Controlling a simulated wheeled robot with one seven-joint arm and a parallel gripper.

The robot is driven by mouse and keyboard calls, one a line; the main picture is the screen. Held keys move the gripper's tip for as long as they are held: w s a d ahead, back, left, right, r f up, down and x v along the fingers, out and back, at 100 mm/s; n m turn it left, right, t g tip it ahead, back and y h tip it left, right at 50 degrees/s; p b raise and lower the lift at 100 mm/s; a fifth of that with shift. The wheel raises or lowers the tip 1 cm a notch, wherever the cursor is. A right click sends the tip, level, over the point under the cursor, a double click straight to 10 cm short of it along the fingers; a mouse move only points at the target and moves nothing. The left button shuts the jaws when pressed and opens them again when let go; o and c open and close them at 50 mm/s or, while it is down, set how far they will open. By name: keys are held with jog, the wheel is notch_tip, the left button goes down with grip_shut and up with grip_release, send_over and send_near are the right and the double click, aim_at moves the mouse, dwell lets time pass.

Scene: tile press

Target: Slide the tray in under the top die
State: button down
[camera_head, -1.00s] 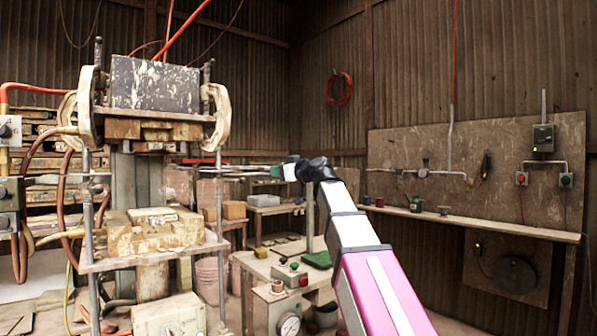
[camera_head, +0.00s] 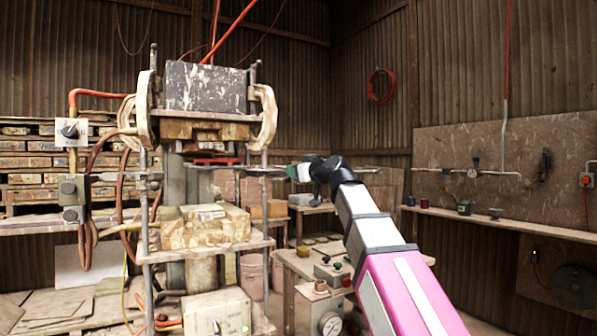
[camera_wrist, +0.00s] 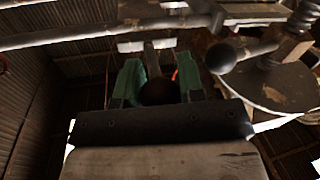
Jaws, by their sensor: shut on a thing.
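The scuffed grey top block (camera_head: 205,88) with the top die (camera_head: 205,130) under it is on the press at the left in the head view. The pale lower die (camera_head: 203,227) sits below it with a gap between. A thin, flat assembly that seems to be the tray (camera_head: 215,162) is at the height of this gap; its outline is hard to make out. My gripper (camera_head: 298,172) is right of the press at about that height. In the wrist view my gripper's green fingers (camera_wrist: 157,90) are shut on a dark round knob (camera_wrist: 157,92), with a pale crossbar beyond it.
Upright rods stand at the press's sides; the right rod (camera_head: 265,210) is close to my gripper. A control stand (camera_head: 318,290) is below my arm. A wall shelf (camera_head: 500,222) runs along the right.

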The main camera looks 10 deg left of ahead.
jog(key=c, duration=0.8)
grip_release()
jog(key=shift+o, duration=0.2)
jog(key=w+d, duration=0.9)
jog(key=d, duration=0.3)
jog(key=w+d, duration=0.8)
jog(key=d, duration=0.4)
jog(key=shift+v, duration=2.95)
jog(key=shift+s+a, duration=0.1)
jog(key=shift+s, duration=0.05)
